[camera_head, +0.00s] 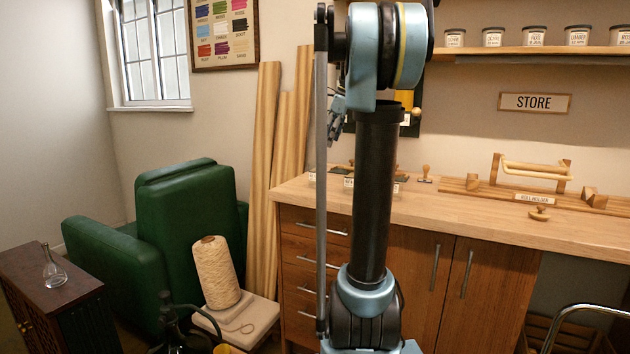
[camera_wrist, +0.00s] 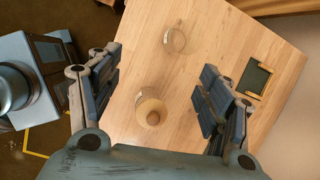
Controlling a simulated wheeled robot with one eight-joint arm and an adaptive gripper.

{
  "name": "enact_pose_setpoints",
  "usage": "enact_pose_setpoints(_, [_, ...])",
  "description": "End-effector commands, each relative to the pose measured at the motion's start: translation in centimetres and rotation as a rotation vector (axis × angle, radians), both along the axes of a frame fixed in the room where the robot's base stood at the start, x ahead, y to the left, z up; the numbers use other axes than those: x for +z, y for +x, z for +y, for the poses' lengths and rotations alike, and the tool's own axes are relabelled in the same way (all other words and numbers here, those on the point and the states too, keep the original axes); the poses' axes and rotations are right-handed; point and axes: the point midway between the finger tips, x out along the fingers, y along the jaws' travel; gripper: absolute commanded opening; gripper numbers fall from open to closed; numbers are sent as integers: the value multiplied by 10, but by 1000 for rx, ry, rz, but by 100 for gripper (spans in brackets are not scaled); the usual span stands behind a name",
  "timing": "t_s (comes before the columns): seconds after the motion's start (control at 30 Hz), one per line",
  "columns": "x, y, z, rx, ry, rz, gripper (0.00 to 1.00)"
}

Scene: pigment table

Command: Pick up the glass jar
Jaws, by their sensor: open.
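In the wrist view, a round stoppered vessel (camera_wrist: 151,108) with a tan top and knob stands on the pale wooden tabletop (camera_wrist: 200,65), seen from above. A paler, possibly glass side with a label shows at its upper left, so it may be the glass jar. A clear glass object (camera_wrist: 174,40) stands beyond it. My gripper (camera_wrist: 158,92) is open, with one finger at each side of the stoppered vessel in the picture, apart from it and empty. In the head view my gripper (camera_head: 339,119) is partly hidden behind my arm. Neither vessel can be made out clearly there.
A dark framed panel (camera_wrist: 254,79) lies at the tabletop's right edge. In the head view, a wooden counter (camera_head: 450,216) carries stamps and a roll holder (camera_head: 534,198). A shelf of jars (camera_head: 535,37) hangs above. A glass flask (camera_head: 54,270) stands on a dark cabinet at left.

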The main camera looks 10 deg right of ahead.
Motion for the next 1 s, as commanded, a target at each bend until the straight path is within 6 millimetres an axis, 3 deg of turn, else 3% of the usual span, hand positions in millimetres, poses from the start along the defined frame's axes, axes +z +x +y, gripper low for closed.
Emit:
enact_pose_setpoints(0.13, [15, 28, -10, -135, 52, 34, 72])
enact_pose_setpoints(0.37, [13, 42, -11, -203, 80, 52, 72])
enact_pose_setpoints(1.0, [-83, 66, 20, -201, 78, 51, 72])
